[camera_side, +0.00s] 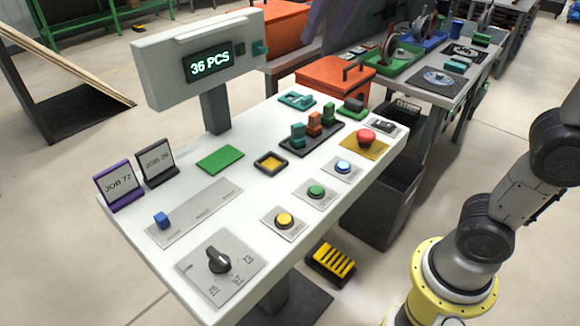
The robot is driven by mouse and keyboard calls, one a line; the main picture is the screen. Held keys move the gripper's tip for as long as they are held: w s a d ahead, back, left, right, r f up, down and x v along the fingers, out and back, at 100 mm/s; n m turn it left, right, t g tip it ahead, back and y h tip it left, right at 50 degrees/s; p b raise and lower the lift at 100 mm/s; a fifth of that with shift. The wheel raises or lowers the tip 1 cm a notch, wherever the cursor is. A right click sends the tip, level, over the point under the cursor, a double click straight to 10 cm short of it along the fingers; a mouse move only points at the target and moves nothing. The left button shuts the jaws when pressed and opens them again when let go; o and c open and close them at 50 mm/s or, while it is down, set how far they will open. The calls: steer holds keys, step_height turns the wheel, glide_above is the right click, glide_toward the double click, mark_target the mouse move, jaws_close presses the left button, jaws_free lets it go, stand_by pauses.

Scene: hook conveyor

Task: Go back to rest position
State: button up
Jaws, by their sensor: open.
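My gripper is out of the picture. Only part of my arm shows at the right edge, above its yellow base ring, apart from the white control table (130,222). The table carries a black rotary knob (218,262) on a grey plate. A blue slider block (162,220) sits near the left end of its long plate. A red mushroom button (366,138) stands on a yellow plate.
A display (210,64) reading "36 PCS" stands on a post. Job signs (119,185) stand at the left end. A dark rack (312,141) of coloured blocks and an orange box (334,80) are farther back. A dark bin (382,205) and yellow-slatted pedal (331,262) are on the floor.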

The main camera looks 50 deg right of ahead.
steer(key=s+d+f+n, duration=0.1)
steer(key=s+d+f, duration=0.1)
steer(key=s+f, duration=0.5)
steer(key=s+d+f+n+t, duration=0.1)
steer(key=s+d+f, duration=0.1)
steer(key=s+f, duration=0.6)
step_height(320, 180, down, 4)
steer(key=shift+s+d+f+n+h, duration=0.1)
steer(key=shift+s+d+n+h, duration=0.05)
steer(key=shift+d+n+h, duration=0.2)
